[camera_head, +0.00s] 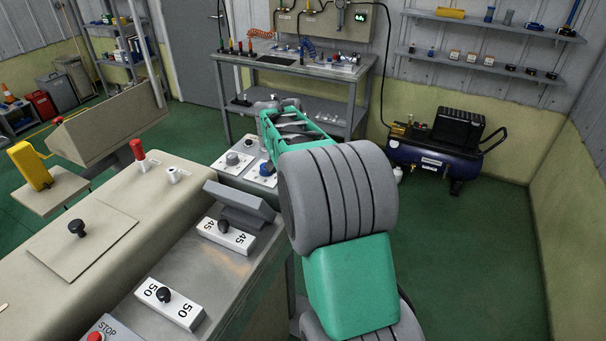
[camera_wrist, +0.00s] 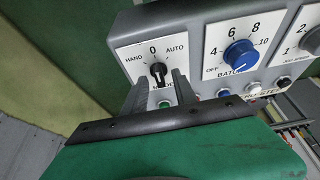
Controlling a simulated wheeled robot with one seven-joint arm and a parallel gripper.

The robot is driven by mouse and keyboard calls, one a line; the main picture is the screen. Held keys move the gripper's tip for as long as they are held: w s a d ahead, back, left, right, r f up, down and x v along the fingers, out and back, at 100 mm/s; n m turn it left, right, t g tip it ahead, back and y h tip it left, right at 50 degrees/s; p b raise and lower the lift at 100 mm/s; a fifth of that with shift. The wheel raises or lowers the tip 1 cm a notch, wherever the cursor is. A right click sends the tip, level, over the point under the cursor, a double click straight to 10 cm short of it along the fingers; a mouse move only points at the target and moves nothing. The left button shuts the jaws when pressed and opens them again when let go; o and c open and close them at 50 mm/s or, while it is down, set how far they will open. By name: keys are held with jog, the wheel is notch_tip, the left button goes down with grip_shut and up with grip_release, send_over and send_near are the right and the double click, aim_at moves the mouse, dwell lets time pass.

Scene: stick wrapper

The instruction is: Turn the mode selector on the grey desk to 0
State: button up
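In the wrist view the mode selector (camera_wrist: 158,71) is a black knob on a white plate marked HAND, 0 and AUTO. It sits at the left of the grey desk's panel (camera_wrist: 203,53). Its handle looks close to upright, below the 0; its exact pointing is hard to tell. My gripper (camera_wrist: 158,78) is open, with one finger on each side at the lower part of the knob. I cannot tell whether the fingers touch it. In the head view my arm hides the selector; the desk's blue knob (camera_head: 266,169) shows beside the arm.
In the wrist view a blue BATCH knob (camera_wrist: 240,55) is right of the selector, and a grey knob (camera_wrist: 311,40) is farther right. A green button (camera_wrist: 165,104) sits below the selector. In the head view a long machine (camera_head: 150,215) stands left; a workbench (camera_head: 340,70) stands behind.

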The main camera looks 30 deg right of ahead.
jog(key=v, duration=0.7)
jog(key=shift+r+b, duration=0.4)
jog(key=shift+b, duration=0.05)
jog(key=shift+s+a, duration=0.1)
jog(key=shift+a, duration=0.1)
